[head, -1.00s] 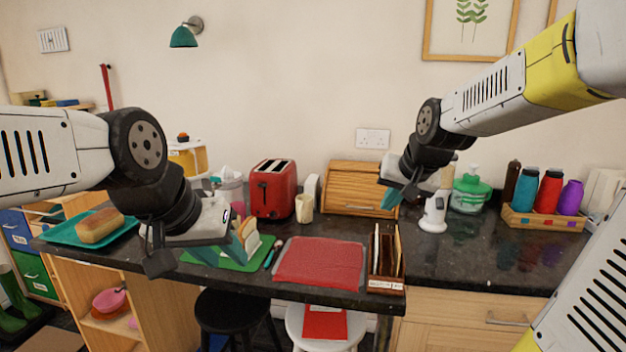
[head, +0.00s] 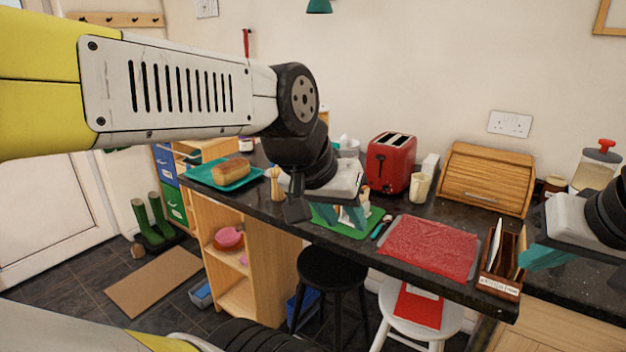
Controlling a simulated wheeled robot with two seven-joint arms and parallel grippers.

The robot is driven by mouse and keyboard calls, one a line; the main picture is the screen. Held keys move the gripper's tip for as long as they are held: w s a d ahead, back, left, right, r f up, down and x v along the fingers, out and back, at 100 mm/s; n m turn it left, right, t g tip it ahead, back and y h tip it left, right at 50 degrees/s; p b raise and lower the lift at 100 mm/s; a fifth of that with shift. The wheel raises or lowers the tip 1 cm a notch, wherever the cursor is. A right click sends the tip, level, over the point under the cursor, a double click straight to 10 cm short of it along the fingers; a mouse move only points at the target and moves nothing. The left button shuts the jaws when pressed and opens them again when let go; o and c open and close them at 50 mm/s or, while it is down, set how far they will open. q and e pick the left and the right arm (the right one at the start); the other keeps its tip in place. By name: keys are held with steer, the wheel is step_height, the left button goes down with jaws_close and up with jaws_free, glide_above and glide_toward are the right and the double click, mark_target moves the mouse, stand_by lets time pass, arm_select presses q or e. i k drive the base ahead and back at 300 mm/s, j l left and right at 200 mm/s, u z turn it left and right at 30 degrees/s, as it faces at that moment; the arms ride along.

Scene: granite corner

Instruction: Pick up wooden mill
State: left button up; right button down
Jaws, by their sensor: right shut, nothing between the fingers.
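The wooden mill (head: 276,186) is a slim, light-wood piece standing upright on the dark counter. It is near the counter's left part, just right of the teal tray. My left gripper (head: 321,213) hangs over the counter right of the mill, close to it in the picture. Its fingers look spread apart, with nothing visible held. My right gripper (head: 546,259) is at the right edge of the head view, shut and empty, far from the mill.
A teal tray (head: 205,173) with a loaf (head: 231,169) lies left of the mill. A green mat (head: 345,229), red toaster (head: 391,164), cream mug (head: 420,187), red mat (head: 428,243), letter rack (head: 499,281) and wooden bread bin (head: 487,178) crowd the counter.

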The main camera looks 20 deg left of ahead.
mark_target(278, 194)
steer(key=i+j+u, duration=0.25)
steer(key=j+u, duration=0.2)
steer(key=i+j+u, duration=0.25)
steer(key=u, duration=0.2)
steer(key=i+j+u, duration=0.2)
steer(key=i+u, duration=0.25)
steer(key=k, duration=0.05)
